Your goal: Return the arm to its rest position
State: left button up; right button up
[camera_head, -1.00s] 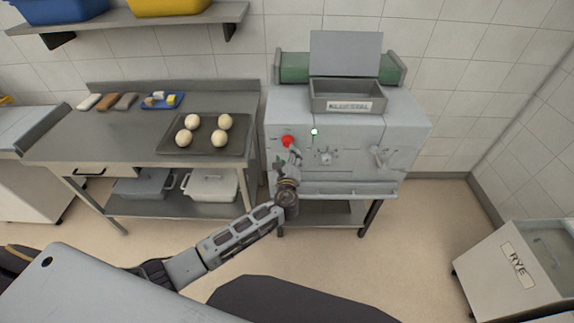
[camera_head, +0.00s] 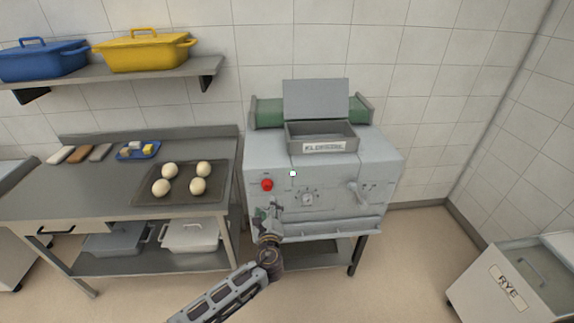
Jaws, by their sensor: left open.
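My left arm comes in from the bottom left in the head view. My left gripper (camera_head: 266,214) is open and empty in front of the lower left of the grey machine's front (camera_head: 330,184). It is below the red button (camera_head: 267,184) and apart from it in the picture; the depth gap is hard to tell. A small light (camera_head: 293,173) shows on the machine's front. My right gripper is not in view.
A steel table (camera_head: 75,190) at left bears a dark tray (camera_head: 150,197) with several dough balls and a blue tray (camera_head: 128,155). A shelf above holds blue (camera_head: 42,62) and yellow (camera_head: 145,52) pots. A RYE bin (camera_head: 505,290) stands at right. Floor between is clear.

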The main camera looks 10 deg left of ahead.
pick_arm(q)
jog(key=shift+n, duration=0.3)
notch_tip(320, 180, down, 16)
jog(key=d+n+g+h, duration=0.2)
jog(key=n+g+h, duration=0.1)
jog(key=n+h, duration=0.25)
jog(key=s+a+f+n+g, duration=0.2)
jog(key=s+a+f+n, duration=0.15)
jog(key=f, duration=0.45)
jog(key=s+a+f+n+g, duration=0.1)
jog(key=s+a+f+n, duration=0.25)
jog(key=f, duration=0.35)
jog(key=s+a+f+n+g, duration=0.2)
jog(key=s+a+f+n, duration=0.15)
jog(key=f, duration=0.45)
jog(key=s+a+f+n+g+y+b, duration=0.1)
jog(key=s+a+f+n+g, duration=0.1)
jog(key=s+f, duration=0.7)
jog(key=s+a+f+n+g+b, duration=0.15)
jog(key=s+f, duration=0.45)
jog(key=s, duration=0.7)
jog(key=s+d+f+g, duration=0.2)
jog(key=s+f, duration=0.1)
jog(key=s, duration=0.8)
jog(key=s+d+f+n+g+b, duration=0.1)
jog(key=s+f, duration=0.2)
jog(key=s, duration=0.8)
jog(key=shift+s+d+g, duration=0.25)
jog(key=shift+d+g, duration=0.1)
jog(key=shift+d, duration=0.05)
